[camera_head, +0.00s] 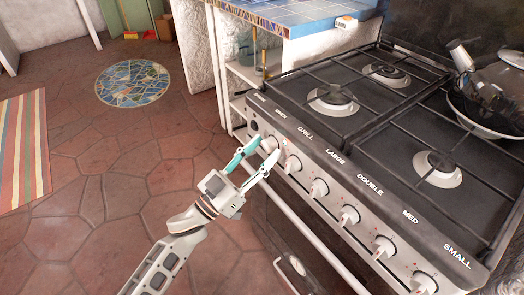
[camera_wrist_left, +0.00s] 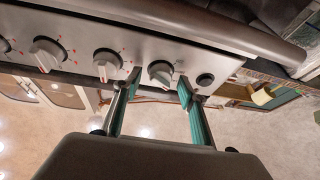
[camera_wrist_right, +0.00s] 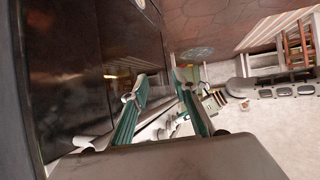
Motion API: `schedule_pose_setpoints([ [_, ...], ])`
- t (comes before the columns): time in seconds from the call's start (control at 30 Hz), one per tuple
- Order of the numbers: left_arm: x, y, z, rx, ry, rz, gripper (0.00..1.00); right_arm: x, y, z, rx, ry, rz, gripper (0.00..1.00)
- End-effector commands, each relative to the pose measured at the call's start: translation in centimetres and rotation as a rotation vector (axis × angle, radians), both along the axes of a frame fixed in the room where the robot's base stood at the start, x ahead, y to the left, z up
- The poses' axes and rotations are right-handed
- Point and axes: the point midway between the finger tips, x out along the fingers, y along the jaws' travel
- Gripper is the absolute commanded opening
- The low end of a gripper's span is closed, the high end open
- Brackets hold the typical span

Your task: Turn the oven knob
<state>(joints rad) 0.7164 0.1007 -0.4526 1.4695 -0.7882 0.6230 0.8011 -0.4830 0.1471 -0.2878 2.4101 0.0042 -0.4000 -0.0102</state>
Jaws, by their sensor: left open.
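The stove's front panel carries a row of several pale knobs. The far-left knob (camera_head: 270,143) is at the panel's end; the leftmost labels are too small to read surely. My left gripper (camera_head: 264,151) is open at this knob, with one teal fingertip on either side of it. In the left wrist view the same knob (camera_wrist_left: 160,73) shows between the two fingertips; I cannot tell whether they touch it. My right gripper (camera_wrist_right: 161,80) shows only in its own wrist view, with its fingers apart and nothing between them.
A second knob (camera_head: 293,163) sits close beside the gripper. A rail (camera_head: 315,245) runs below the panel. A pot (camera_head: 497,92) stands on the hob at the right. A blue-tiled counter (camera_head: 300,12) adjoins the stove. The stone floor (camera_head: 100,190) at left is open.

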Motion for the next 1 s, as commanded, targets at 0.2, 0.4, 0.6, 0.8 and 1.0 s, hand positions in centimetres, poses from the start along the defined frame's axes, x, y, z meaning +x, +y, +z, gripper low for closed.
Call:
schedule_pose_setpoints([
  [0.2,0.08,-0.09,0.06,0.000,0.000,0.000,0.41,0.01,0.01,0.05,0.001,-0.001,0.000,0.28],
  [0.4,0.07,-0.07,0.05,0.000,0.000,0.000,0.04,0.01,0.02,0.05,0.001,-0.001,0.000,0.28],
  [0.6,0.06,-0.06,0.02,0.002,-0.002,0.000,0.04,0.00,0.03,0.02,0.001,-0.001,0.000,0.28],
  [0.8,0.11,-0.04,-0.05,0.028,-0.038,0.000,0.04,-0.12,0.07,-0.20,0.002,0.004,0.000,0.28],
  [1.0,0.23,0.09,-0.18,0.097,-0.130,0.001,0.04,-0.24,0.30,-0.35,0.011,0.008,0.001,0.28],
])
